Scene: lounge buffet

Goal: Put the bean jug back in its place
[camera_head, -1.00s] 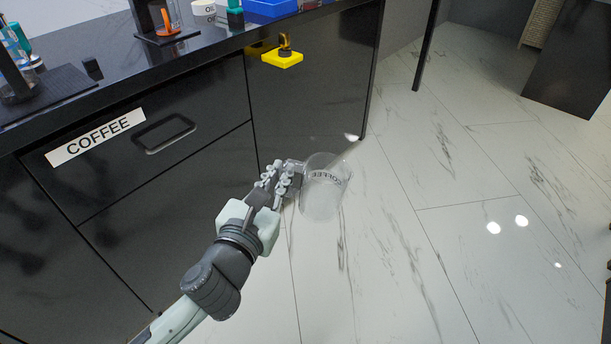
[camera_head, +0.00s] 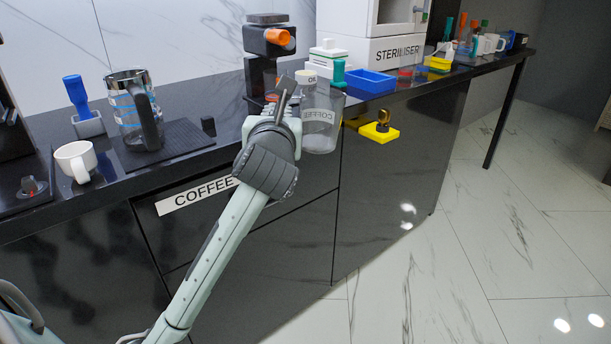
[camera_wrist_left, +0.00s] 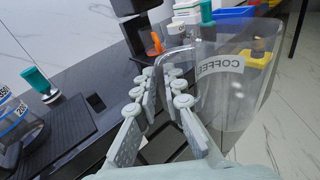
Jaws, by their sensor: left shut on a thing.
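The bean jug (camera_head: 321,126) is a clear, empty-looking jug with a white COFFEE label. My left gripper (camera_head: 291,112) is shut on its handle and holds it in the air at the counter's front edge, roughly upright. In the left wrist view the handle sits between the finger pads (camera_wrist_left: 168,88), and the jug body (camera_wrist_left: 232,95) is to their right. In the head view my wrist hides most of the fingers. A black machine with an orange spout (camera_head: 270,42) stands behind the gripper. My right gripper is not in view.
The black counter (camera_head: 215,150) carries a measuring jug (camera_head: 128,105) on a dark mat, a white mug (camera_head: 75,158), a blue tray (camera_head: 368,82) and a white steriliser (camera_head: 395,50). The floor at right is clear.

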